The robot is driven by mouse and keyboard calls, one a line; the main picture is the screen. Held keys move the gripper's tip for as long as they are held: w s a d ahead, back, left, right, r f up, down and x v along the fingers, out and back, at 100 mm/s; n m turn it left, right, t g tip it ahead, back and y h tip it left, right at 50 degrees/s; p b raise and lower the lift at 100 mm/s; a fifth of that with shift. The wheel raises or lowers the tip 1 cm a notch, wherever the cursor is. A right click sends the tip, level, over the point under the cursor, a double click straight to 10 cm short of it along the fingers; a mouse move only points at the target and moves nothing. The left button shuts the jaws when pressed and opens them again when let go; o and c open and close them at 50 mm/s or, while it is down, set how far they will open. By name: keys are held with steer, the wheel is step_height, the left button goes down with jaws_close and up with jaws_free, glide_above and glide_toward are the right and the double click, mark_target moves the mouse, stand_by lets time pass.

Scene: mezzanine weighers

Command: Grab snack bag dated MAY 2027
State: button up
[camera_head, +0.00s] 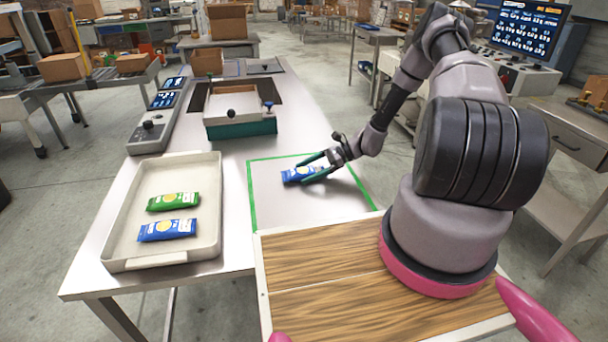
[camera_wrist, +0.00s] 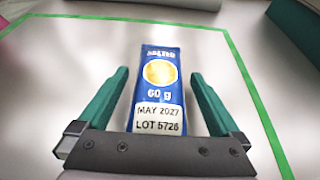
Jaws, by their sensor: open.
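A blue snack bag (camera_wrist: 160,80) lies flat on the metal table inside a green tape outline. Its label reads "SALTED", "60 g", "MAY 2027" and "LOT 5726". In the head view the same blue bag (camera_head: 298,174) lies under my gripper (camera_head: 314,168). My gripper is open, its two green fingers (camera_wrist: 158,88) on either side of the bag with a gap showing on both sides. Two other bags lie in the white tray (camera_head: 212,205) on the left: a green bag (camera_head: 173,201) and a blue bag (camera_head: 167,230). Their dates are too small to read.
A green-fronted weigher box (camera_head: 240,128) stands beyond the taped area. A control panel (camera_head: 152,135) is at the table's left edge. The taped area (camera_head: 275,210) is otherwise clear. A wood-topped surface (camera_head: 330,300) is in front.

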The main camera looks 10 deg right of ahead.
steer(key=shift+a+f, duration=0.15)
steer(key=shift+a, duration=0.25)
steer(key=c, duration=1.3)
